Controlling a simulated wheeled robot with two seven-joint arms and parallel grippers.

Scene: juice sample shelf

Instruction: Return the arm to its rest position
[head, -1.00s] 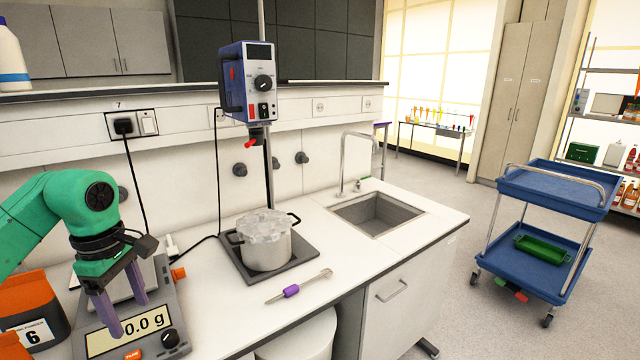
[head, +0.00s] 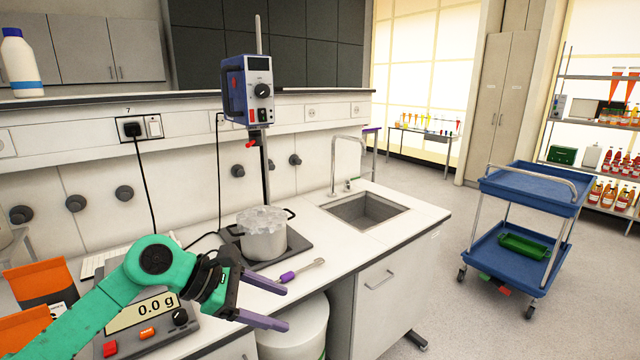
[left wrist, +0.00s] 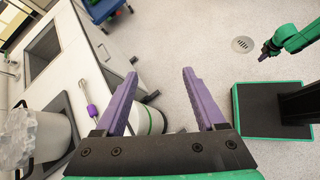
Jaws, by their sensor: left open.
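My left gripper (head: 286,307) is open and empty at the front edge of the bench, right of the balance, with its purple fingers pointing right. The left wrist view shows the same spread fingers (left wrist: 160,76) with bare floor between their tips. My green left arm (head: 125,290) comes in from the lower left and passes in front of the balance (head: 140,312), which reads 0.0 g. My right gripper (left wrist: 268,50) shows small at the upper right of the left wrist view; its jaws are too small to read.
A pot (head: 264,244) filled with ice stands on a dark plate under the stirrer (head: 248,90). A purple-handled spatula (head: 288,276) lies in front of it. Orange-and-black containers (head: 38,284) are at the left. A white bin (head: 300,330) stands below the bench. A blue cart (head: 530,190) stands right.

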